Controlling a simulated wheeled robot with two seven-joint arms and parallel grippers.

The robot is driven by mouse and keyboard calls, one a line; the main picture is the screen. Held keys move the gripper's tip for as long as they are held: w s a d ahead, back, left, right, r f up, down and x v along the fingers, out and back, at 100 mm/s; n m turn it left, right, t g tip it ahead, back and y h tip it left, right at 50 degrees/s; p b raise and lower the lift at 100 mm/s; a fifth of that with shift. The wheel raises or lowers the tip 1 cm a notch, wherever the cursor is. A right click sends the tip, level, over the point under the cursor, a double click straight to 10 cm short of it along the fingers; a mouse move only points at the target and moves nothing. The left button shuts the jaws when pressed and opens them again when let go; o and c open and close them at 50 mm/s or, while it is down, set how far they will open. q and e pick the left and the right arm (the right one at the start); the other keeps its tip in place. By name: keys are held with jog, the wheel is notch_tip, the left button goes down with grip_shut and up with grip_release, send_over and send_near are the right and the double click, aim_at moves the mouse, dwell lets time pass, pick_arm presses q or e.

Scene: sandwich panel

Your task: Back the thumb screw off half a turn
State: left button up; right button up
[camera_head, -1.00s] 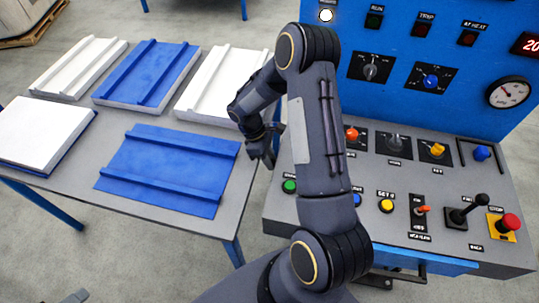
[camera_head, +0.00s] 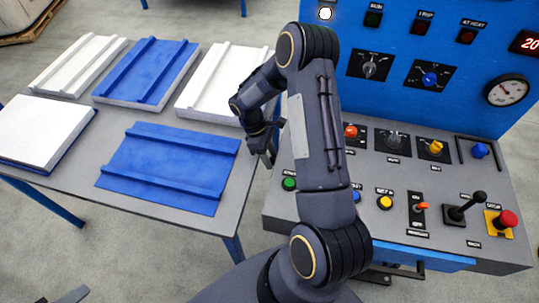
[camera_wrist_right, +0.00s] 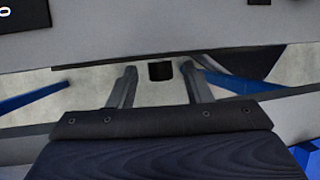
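I cannot make out a thumb screw for certain. In the right wrist view a small dark block (camera_wrist_right: 160,71) shows between my right fingertips, by the pale panel edge; it may be the screw. My right gripper (camera_wrist_right: 160,84) has its fingers apart, one on each side of that block, and no contact is clear.
The grey console (camera_head: 450,175) carries several knobs, buttons and levers, with a blue upright panel (camera_head: 455,35) behind. To the left a grey table (camera_head: 80,195) holds blue and white panels. A floor gap lies between table and console.

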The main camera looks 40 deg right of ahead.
jog(key=v, duration=0.7)
jog(key=shift+w+r+b, duration=0.2)
jog(key=shift+r+b, duration=0.1)
jog(key=shift+r, duration=0.05)
jog(key=shift+a, duration=0.1)
jog(key=s+a+r+m+t+y, duration=0.1)
jog(key=s+a+r+m+t, duration=0.1)
jog(key=s+r, duration=0.35)
jog(key=s+a+r+m+t+y, duration=0.1)
jog(key=s+a+r+m+t, duration=0.15)
jog(key=r, duration=0.65)
jog(key=s+a+r+m+t+y, duration=0.3)
jog(key=s+a, duration=0.5)
jog(key=s, duration=0.4)
jog(key=r+m+t, duration=0.1)
jog(key=m+t, duration=0.1)
jog(key=t, duration=0.1)
jog(key=shift+s+a, duration=0.25)
jog(key=shift+s, duration=0.1)
